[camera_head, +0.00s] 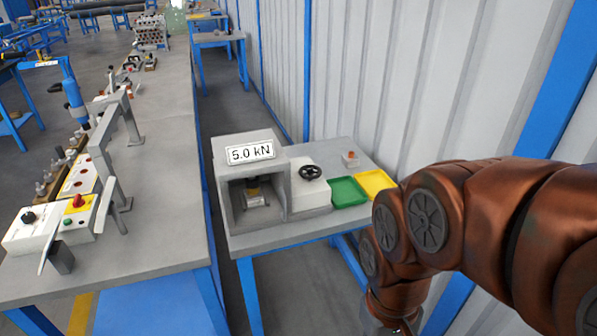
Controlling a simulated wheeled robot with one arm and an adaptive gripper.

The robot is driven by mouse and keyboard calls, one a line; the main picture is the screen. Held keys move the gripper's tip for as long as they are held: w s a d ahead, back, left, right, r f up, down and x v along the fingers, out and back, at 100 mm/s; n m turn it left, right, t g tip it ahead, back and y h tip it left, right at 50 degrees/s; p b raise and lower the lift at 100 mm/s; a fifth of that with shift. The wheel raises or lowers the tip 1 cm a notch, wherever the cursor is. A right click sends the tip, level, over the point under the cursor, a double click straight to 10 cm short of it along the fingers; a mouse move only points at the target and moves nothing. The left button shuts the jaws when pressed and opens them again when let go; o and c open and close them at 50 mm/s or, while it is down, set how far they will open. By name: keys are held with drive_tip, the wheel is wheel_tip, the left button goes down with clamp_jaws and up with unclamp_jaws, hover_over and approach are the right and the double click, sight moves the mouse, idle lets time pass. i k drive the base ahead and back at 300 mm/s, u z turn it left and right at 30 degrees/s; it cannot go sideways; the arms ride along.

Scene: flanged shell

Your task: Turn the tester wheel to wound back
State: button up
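The tester (246,152) is a grey box on a small grey table, with a sign reading "5.0 kN" on its top. Its tester wheel (310,172) is a small black handwheel on the white housing at the right side of the tester. The open bay at the front holds a small dark and yellowish part (255,192) over a metal block. The wheel's turn position cannot be read from here. My arm comes in from the right and bends down at the lower right.
A green tray (365,201) and a yellow tray (388,189) lie right of the tester. A small box with an orange-red top (350,157) stands behind them. A long grey bench (160,235) with fixtures is at left. A corrugated wall (400,80) closes the back.

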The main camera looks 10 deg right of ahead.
sight(310, 173)
drive_tip(key=u, duration=0.35)
drive_tip(key=i, duration=0.95)
